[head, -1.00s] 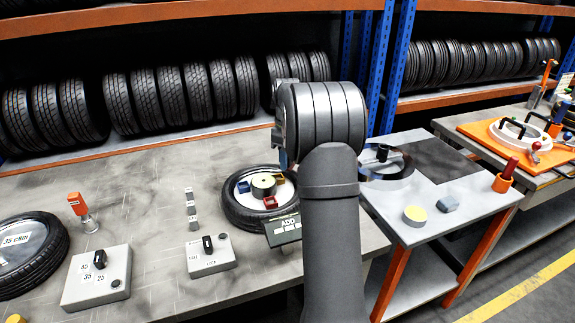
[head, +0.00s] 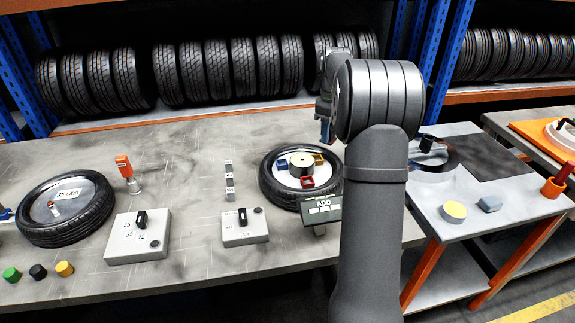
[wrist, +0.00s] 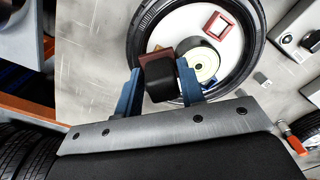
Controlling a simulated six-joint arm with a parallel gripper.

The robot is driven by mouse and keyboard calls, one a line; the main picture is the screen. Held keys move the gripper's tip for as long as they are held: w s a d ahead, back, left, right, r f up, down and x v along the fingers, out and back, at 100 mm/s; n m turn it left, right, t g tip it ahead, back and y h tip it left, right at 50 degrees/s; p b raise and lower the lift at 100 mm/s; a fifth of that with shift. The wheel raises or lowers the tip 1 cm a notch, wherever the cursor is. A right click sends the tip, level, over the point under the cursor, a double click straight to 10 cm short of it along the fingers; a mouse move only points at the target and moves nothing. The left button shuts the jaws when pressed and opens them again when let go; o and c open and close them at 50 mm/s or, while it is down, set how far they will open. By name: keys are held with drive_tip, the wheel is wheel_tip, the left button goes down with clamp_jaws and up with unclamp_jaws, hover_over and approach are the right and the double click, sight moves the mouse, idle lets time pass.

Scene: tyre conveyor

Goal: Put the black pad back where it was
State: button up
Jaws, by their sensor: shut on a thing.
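My gripper (wrist: 162,80) shows in the wrist view with its two blue fingers shut on the black pad (wrist: 160,86), a small dark block. The pad is held above the tyre (wrist: 257,62), with part of the tyre's white inner disc behind it. In the head view the tyre (head: 268,188) lies on the bench, with blue, yellow and red trays around a pale round hub (head: 302,160). There my arm hides most of the gripper, and the pad is not visible. A dark red piece (wrist: 152,58) shows just behind the pad in the wrist view.
A dark ADD sign (head: 322,208) stands before the tyre. Two grey switch boxes (head: 138,238) (head: 244,228), an orange-topped tool (head: 125,170) and another tyre (head: 85,225) are to the left. Green, black and yellow knobs (head: 38,272) lie at front left. A side table (head: 480,225) stands right.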

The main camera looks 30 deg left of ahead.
drive_tip(key=s+a+f+m, duration=0.2)
drive_tip(key=s+a+m, duration=0.2)
drive_tip(key=s+a, duration=0.6)
drive_tip(key=m, duration=0.5)
hover_over(197, 212)
drive_tip(key=shift+g+y, duration=0.3)
drive_tip(key=shift+y, duration=0.1)
drive_tip(key=f, duration=0.9)
drive_tip(key=shift+w+d, duration=0.4)
drive_tip(key=shift+s+a+f, duration=0.25)
drive_tip(key=shift+a, duration=0.1)
drive_tip(key=shift+f, duration=1.95)
drive_tip(key=shift+f, duration=0.15)
drive_tip(key=o, duration=1)
drive_tip(key=shift+o, duration=0.2)
